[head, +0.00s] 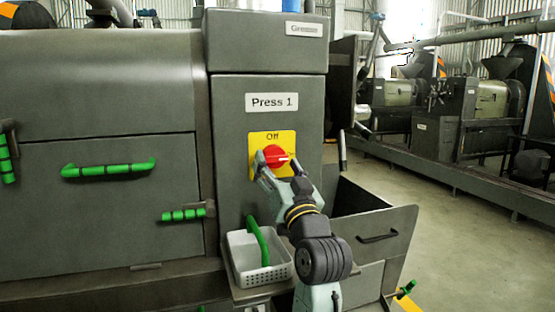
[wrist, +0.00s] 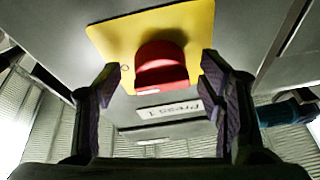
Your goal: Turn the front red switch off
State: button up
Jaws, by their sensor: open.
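The red switch (head: 276,155) is a round knob on a yellow plate (head: 256,141) on the front of the machine, below the "Press 1" label. A white mark on the knob points to the right in the head view. My gripper (head: 278,168) is right at the switch, with its fingers on either side of the knob. In the wrist view the red switch (wrist: 161,66) sits ahead of and between the two spread fingers of my gripper (wrist: 160,92). Gaps show between the knob and both fingers there. Part of the yellow plate's lettering is hard to read.
A white perforated basket (head: 262,268) with a green item stands on a ledge below the switch. An open grey bin (head: 375,225) is to the right. Green handles (head: 108,169) stick out on the left. Open floor (head: 450,240) lies to the right.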

jog(key=shift+w+a+r, duration=0.1)
jog(key=shift+w, duration=0.15)
jog(key=shift+c, duration=0.6)
jog(key=c, duration=1)
